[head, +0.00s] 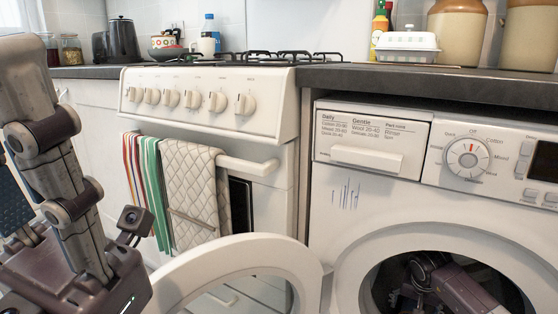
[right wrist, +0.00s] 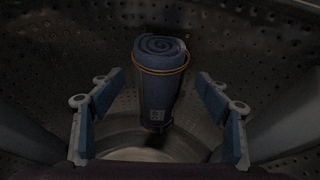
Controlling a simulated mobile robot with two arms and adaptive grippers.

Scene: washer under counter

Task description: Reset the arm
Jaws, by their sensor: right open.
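My right gripper (right wrist: 160,118) is inside the washer drum (right wrist: 60,45), its two blue-padded fingers spread wide and empty. A rolled dark blue cloth (right wrist: 158,95) with a yellow-orange band and a small pale label lies ahead between the fingers, with gaps on both sides. In the head view my purple right wrist (head: 445,285) shows through the round opening of the white washer (head: 340,205); the fingers and the cloth are hidden there.
The round washer door (head: 250,250) stands open to the left of the opening. A white stove (head: 205,100) with hanging towels (head: 190,185) is behind it. A dark countertop (head: 430,80) runs above the washer. The opening's rim (head: 365,250) surrounds my right arm.

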